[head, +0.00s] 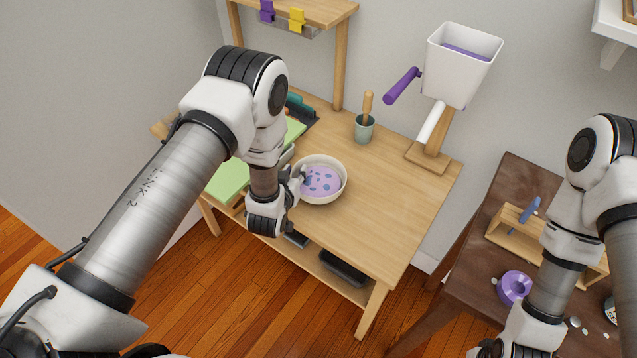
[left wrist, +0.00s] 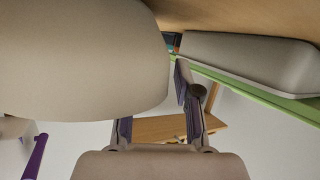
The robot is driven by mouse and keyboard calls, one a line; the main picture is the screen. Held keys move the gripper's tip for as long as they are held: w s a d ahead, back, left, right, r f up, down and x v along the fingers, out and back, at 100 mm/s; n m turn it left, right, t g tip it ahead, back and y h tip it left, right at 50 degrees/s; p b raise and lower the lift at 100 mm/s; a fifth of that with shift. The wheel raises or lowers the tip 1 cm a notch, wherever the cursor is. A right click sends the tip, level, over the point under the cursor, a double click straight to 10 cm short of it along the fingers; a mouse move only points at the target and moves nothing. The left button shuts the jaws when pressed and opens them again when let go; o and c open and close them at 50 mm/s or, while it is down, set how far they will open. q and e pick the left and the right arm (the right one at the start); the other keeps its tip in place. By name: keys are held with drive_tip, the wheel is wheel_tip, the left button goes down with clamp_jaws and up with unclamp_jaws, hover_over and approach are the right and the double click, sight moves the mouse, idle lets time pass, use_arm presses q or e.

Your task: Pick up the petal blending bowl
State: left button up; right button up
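The petal blending bowl (head: 333,196) is a round cream bowl with lilac contents and blue and pink petals. It stands upright on the wooden table. My left gripper (head: 301,177) is at the bowl's left rim, with its fingertips partly hidden. In the left wrist view the bowl's outer wall (left wrist: 80,55) fills the upper left and covers one finger's tip. The other finger shows just right of the wall. My left gripper's fingers (left wrist: 155,110) are apart. I cannot tell whether they touch the bowl. My right gripper's fingers lie outside the head view.
A green mat (head: 227,180) lies left of the bowl. A cup with a wooden-handled tool (head: 364,128) stands behind it. A white hopper with a purple handle (head: 455,75) stands at the back right. The table's front right is clear. A dark side table (head: 455,300) holds a purple roll (head: 514,287).

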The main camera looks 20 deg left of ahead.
use_arm(q)
clamp_jaws()
drive_tip(key=shift+r, duration=0.2)
